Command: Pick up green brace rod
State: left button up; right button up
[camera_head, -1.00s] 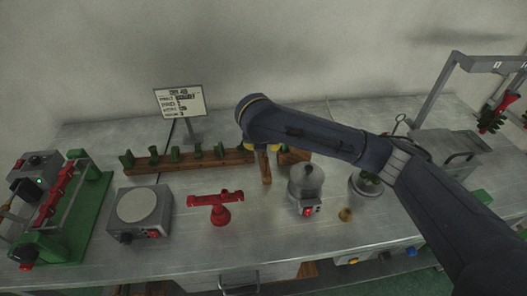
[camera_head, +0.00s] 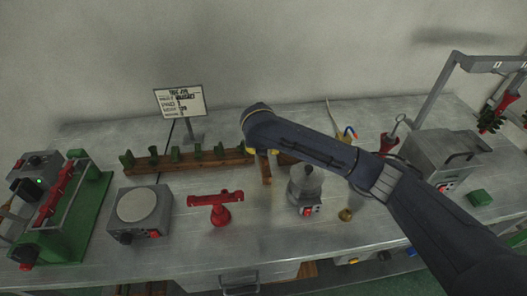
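Several small upright green pieces (camera_head: 173,154) stand in a row on a long brown wooden rack (camera_head: 205,161) at the back middle of the table. I cannot tell which of them, if any, is the green brace rod. My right arm comes in from the right, and its end, with yellowish parts at the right gripper (camera_head: 254,151), is at the right end of the rack. The arm's own body hides the fingers, so I cannot see whether they touch or hold anything. My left gripper is not in view.
A red stand (camera_head: 217,205), a round-topped grey device (camera_head: 141,208) and a grey pot (camera_head: 304,186) stand in front. A green-based fixture (camera_head: 85,215) is at left. A grey box (camera_head: 440,160) and green block (camera_head: 478,198) are at right. A sign (camera_head: 180,102) stands behind.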

jog(key=shift+c, duration=0.3)
grip_shut()
jog(key=shift+r, duration=0.1)
